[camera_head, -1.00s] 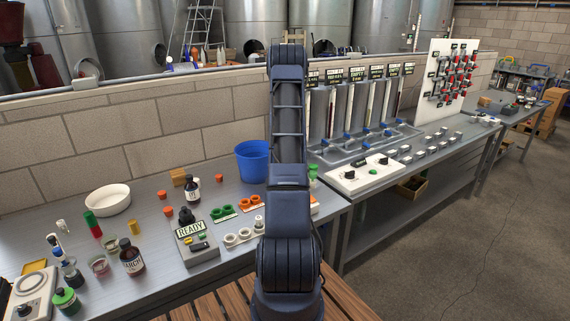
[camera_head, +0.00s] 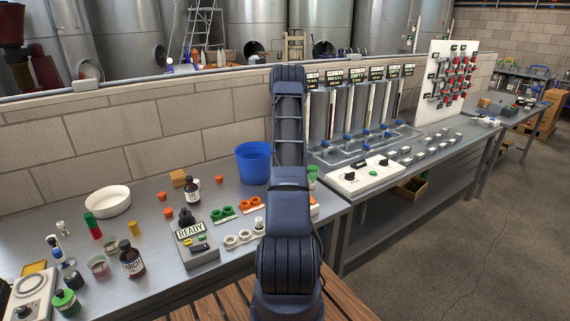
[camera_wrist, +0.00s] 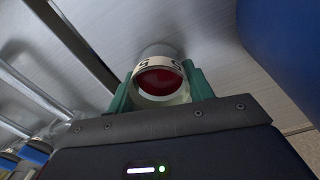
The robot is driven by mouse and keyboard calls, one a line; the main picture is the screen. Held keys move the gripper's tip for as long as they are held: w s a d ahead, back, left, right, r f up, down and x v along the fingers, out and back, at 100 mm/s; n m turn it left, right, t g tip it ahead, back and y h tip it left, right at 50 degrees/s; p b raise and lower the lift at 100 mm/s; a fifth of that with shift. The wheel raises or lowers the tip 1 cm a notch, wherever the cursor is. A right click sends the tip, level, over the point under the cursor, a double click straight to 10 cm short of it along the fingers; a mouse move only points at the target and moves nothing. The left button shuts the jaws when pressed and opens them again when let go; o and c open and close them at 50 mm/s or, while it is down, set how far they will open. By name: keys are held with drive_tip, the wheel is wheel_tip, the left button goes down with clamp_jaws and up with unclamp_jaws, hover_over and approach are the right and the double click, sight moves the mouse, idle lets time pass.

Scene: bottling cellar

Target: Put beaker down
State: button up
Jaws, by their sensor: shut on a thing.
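In the wrist view, my gripper (camera_wrist: 160,86) has its two green fingers shut on a beaker (camera_wrist: 158,54). The beaker is clear, with a white band bearing dark marks, and red liquid shows inside. The fingers sit on either side of it. A grey metal bench surface (camera_wrist: 208,38) shows behind it; I cannot tell whether the beaker touches it. In the head view, my arm hides the gripper and the beaker.
A blue bucket (camera_head: 253,162) stands on the bench (camera_head: 150,238) just left of my arm. A tap stand (camera_head: 350,152) with tubes is right of it. Bottles, orange caps and a READY device (camera_head: 196,243) crowd the bench at left.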

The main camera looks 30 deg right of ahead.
drive_tip(key=shift+f, duration=0.3)
drive_tip(key=shift+f, duration=0.15)
drive_tip(key=o, duration=1)
wheel_tip(320, 180, up, 12)
drive_tip(key=shift+a, duration=0.15)
